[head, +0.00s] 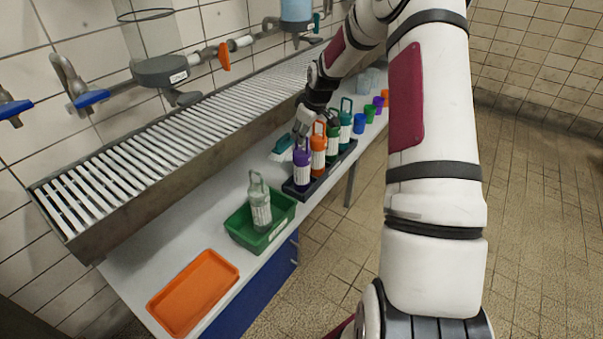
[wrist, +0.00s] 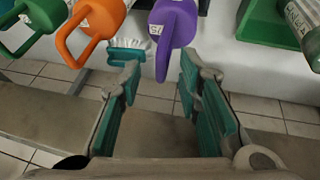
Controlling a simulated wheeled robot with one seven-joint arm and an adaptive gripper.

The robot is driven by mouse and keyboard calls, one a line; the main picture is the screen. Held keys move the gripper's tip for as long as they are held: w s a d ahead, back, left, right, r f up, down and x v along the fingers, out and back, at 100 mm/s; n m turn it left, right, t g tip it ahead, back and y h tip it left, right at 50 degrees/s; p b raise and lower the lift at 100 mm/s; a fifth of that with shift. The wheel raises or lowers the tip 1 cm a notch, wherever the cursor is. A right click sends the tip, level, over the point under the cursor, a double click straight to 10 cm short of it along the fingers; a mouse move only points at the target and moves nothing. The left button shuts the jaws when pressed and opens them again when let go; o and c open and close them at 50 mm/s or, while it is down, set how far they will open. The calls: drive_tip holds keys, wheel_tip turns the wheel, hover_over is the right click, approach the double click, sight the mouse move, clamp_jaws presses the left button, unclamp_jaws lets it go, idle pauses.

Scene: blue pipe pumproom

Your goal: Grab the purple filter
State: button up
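The purple filter (head: 302,167) stands upright at the near end of a dark rack (head: 323,170), in a row with orange and green filters. My gripper (head: 304,122) is above and just behind this row in the head view. In the wrist view the purple filter (wrist: 173,27) is at the top middle, with its loop handle pointing down toward the gap between my fingers. My gripper (wrist: 158,75) is open with teal finger pads, and nothing is between them. The purple filter's lower part is out of the wrist view.
An orange filter (head: 318,148) stands close beside the purple one. A brush (head: 281,146) lies behind the row. A green bin (head: 262,236) holds a grey-green filter (head: 259,203); an orange tray (head: 193,291) lies nearer. A slatted metal trough (head: 150,147) runs along the wall side.

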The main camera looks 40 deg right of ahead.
drive_tip(key=x, duration=0.2)
drive_tip(key=shift+w+f, duration=0.15)
drive_tip(key=shift+f, duration=0.1)
drive_tip(key=shift+c, duration=0.6)
